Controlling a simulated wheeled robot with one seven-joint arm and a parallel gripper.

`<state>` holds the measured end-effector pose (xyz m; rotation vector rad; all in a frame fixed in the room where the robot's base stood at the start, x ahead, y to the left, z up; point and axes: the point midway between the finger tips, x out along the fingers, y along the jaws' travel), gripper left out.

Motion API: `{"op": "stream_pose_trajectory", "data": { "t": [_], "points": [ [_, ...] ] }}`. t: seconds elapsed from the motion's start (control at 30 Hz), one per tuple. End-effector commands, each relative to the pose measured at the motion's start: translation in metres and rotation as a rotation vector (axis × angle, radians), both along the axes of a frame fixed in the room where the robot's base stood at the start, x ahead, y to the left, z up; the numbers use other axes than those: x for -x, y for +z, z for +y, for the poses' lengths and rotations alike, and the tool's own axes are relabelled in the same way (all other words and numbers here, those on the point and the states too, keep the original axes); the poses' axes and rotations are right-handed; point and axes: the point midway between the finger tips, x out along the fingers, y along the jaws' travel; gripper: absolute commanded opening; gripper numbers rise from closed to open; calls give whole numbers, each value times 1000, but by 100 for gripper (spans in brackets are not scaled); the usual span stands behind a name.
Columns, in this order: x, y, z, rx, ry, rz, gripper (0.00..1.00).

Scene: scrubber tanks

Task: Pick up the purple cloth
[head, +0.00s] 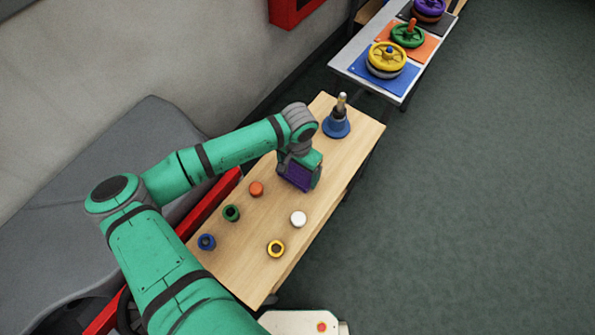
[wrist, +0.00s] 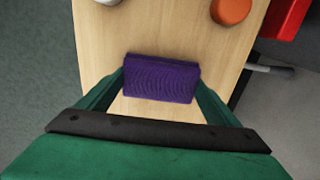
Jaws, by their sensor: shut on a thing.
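The purple cloth (wrist: 161,79) is a folded, ridged rectangular pad between my gripper's two green fingers in the wrist view. In the head view the purple cloth (head: 295,176) shows at the end of my arm, over the far half of the wooden table. My gripper (head: 298,180) is shut on it; the fingers touch its left and right sides in the wrist view (wrist: 160,82). I cannot tell whether the cloth rests on the table or is just above it.
A side table (head: 400,88) holds coloured wheels.

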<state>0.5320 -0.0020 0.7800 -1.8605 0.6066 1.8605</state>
Motion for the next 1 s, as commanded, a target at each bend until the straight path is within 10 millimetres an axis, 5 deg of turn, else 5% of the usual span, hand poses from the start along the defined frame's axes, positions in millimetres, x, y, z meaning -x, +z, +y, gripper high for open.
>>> {"op": "stream_pose_trajectory", "data": {
  "t": [0.3,0.6,1.0],
  "points": [
    [3,34,-2,1,-1,-2,64],
    [53,94,-29,1,-6,-2,64],
    [113,124,-62,1,1,-1,64]
  ]
}}
